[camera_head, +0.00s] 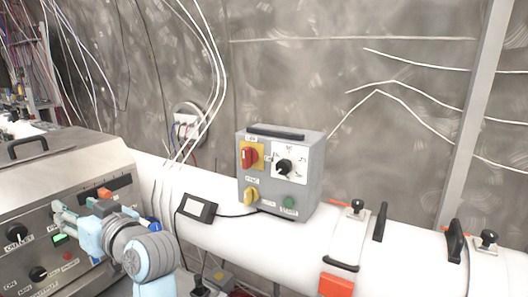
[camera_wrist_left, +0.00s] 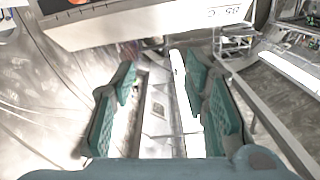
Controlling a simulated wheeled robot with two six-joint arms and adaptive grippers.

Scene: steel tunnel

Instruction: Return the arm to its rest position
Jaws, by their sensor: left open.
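My left arm (camera_head: 150,256) comes in at the bottom left of the head view, pale blue with grey joints. Its left gripper (camera_head: 74,214) is in front of the steel control cabinet (camera_head: 60,172), near its knobs and buttons. Whether it touches the cabinet cannot be told. In the left wrist view the green-padded fingers (camera_wrist_left: 160,82) stand apart, with nothing held between them. My right gripper is in neither view.
A grey switch box (camera_head: 308,184) with red, black and yellow knobs stands on the white pipe (camera_head: 235,230). A small black-framed display (camera_head: 197,207) sits beside it. Loose cables hang along the wall. A pale panel with lettering (camera_wrist_left: 160,22) is close above the fingers in the wrist view.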

